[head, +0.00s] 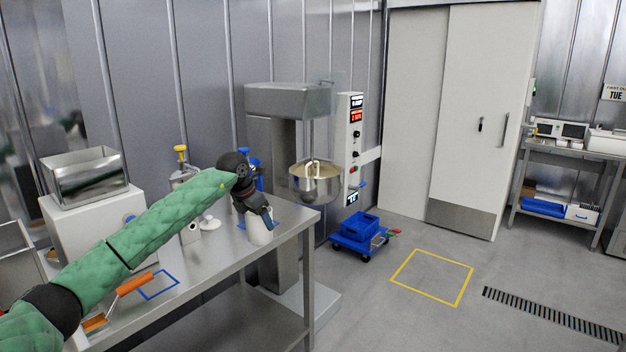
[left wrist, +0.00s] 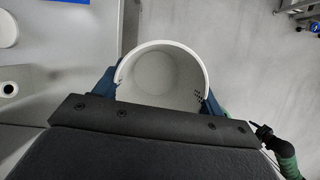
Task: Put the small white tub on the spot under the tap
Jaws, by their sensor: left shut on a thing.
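The small white tub (head: 260,234) is upright in my left gripper (head: 258,212), near the front edge of the steel table. The left wrist view looks into the open, empty-looking tub (left wrist: 165,78), with the blue fingers of my left gripper (left wrist: 158,94) shut on its two sides. There the tub appears over the floor side of the table edge; I cannot tell its height. A yellow-topped fitting (head: 181,150) and a blue fitting (head: 246,160) stand behind my left arm. I cannot make out the spot under the tap. Part of my other arm shows at the wrist view's lower right.
The steel table (head: 286,218) holds a white lid-like piece (head: 209,223), a blue outlined square (head: 158,286) and an orange-handled tool (head: 134,283). A mixer with a bowl (head: 315,184) stands beyond. A blue cart (head: 358,236) and a yellow floor square (head: 461,296) are right.

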